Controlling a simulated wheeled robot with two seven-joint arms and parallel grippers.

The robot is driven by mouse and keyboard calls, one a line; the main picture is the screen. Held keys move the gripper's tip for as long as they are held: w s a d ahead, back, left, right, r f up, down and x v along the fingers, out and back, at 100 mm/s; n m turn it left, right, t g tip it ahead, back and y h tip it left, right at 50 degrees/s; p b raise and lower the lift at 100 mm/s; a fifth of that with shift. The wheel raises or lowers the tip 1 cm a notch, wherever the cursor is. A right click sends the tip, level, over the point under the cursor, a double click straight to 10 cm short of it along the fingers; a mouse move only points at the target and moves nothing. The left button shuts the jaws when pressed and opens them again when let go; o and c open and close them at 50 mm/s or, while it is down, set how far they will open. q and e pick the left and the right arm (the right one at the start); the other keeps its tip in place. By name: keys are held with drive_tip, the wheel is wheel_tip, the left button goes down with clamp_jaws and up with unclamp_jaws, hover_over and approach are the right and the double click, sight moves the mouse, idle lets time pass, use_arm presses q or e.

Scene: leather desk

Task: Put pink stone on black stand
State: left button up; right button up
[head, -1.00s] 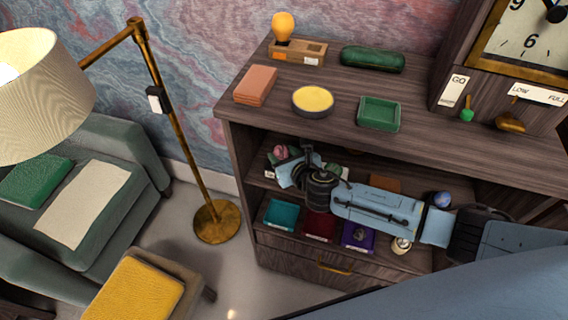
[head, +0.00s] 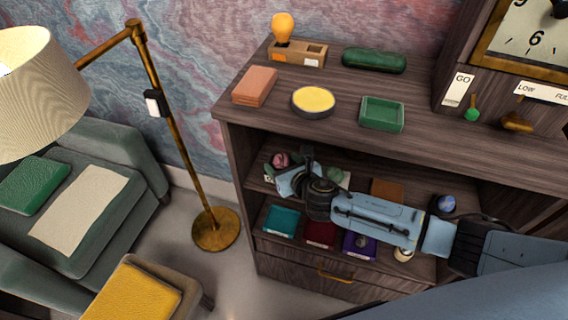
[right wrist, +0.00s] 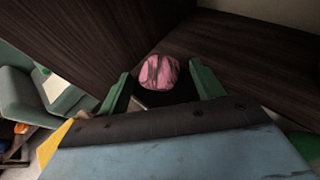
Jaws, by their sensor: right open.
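The pink stone (head: 281,159) sits at the left of the open upper shelf. In the right wrist view the pink, dark-streaked stone (right wrist: 159,72) lies ahead, between and slightly beyond the green fingertips. My right gripper (head: 283,165) reaches into the shelf from the right; it also shows in the right wrist view (right wrist: 162,84), open, one finger on either side of the stone. I cannot tell whether the fingers touch it. A dark patch shows below the stone; I cannot tell whether it is a stand or shadow. I cannot make out the black stand. My left gripper is not in view.
The upper shelf also holds a brown block (head: 387,190) and a blue ball (head: 444,203). The cabinet top (head: 330,130) overhangs my right gripper.

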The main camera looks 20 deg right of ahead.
drive_tip(key=shift+r, duration=0.3)
drive_tip(key=p+v, duration=0.2)
drive_tip(key=v, duration=1)
drive_tip(key=shift+p, duration=0.3)
drive_tip(key=shift+f, duration=0.1)
